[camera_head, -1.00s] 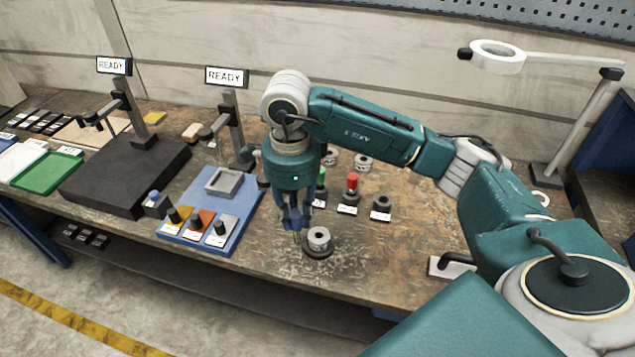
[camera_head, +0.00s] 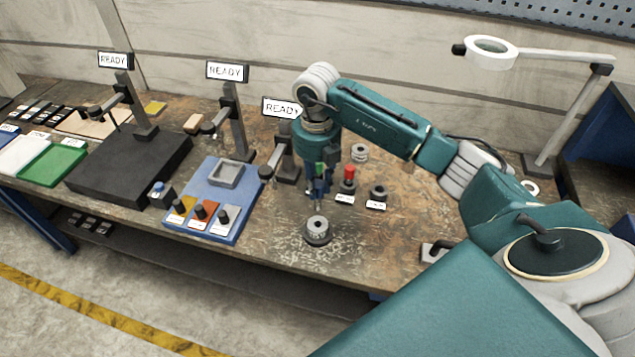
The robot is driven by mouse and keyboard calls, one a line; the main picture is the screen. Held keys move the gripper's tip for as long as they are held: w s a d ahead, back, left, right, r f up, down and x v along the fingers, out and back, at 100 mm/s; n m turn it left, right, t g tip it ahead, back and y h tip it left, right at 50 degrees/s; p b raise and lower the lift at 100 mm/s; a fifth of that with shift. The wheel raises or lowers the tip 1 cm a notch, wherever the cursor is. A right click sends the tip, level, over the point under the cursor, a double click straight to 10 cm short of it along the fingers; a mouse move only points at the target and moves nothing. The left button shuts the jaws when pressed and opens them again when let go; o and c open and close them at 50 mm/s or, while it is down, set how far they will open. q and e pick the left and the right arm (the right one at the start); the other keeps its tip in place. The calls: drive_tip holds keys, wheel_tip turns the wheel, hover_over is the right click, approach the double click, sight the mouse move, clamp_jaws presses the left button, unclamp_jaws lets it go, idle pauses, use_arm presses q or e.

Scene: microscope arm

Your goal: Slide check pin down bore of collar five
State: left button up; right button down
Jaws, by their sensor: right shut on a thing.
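A metal collar (camera_head: 317,224) with a dark bore sits upright on a round dark base (camera_head: 317,239) near the front of the bench. My right gripper (camera_head: 318,194) points down behind the collar, apart from it. It is shut on the green-topped check pin (camera_head: 320,170), which shows between and behind the fingers; its lower end is hard to make out. A red-topped pin (camera_head: 348,173) stands in a dark labelled holder just to the right. My left gripper is out of view.
An empty dark holder (camera_head: 378,191) stands right of the red pin, and a loose collar (camera_head: 359,152) lies behind. A blue board (camera_head: 240,209) with a grey tray (camera_head: 226,174) and knobs is at left. A stand with a READY sign (camera_head: 281,108) is close to the gripper. Bench right of the collar is clear.

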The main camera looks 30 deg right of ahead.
sight(318, 209)
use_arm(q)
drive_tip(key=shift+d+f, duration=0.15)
use_arm(e)
drive_tip(key=shift+f+b, duration=0.7)
drive_tip(key=shift+f, duration=0.1)
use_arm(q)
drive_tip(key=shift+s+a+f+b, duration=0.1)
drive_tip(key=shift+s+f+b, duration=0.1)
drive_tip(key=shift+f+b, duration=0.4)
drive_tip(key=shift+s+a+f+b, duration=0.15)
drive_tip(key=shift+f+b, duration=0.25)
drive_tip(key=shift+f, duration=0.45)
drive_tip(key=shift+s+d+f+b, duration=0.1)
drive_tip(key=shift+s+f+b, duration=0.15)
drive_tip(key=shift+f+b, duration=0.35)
use_arm(e)
drive_tip(key=shift+f, duration=2.1)
use_arm(q)
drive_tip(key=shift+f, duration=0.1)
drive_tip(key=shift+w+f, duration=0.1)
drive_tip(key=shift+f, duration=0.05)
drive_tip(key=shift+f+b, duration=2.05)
drive_tip(key=shift+b, duration=0.05)
use_arm(e)
drive_tip(key=shift+f, duration=2.8)
drive_tip(key=c, duration=1.4)
unclamp_jaws()
wheel_tip(318, 209, up, 12)
drive_tip(key=shift+a+r, duration=0.1)
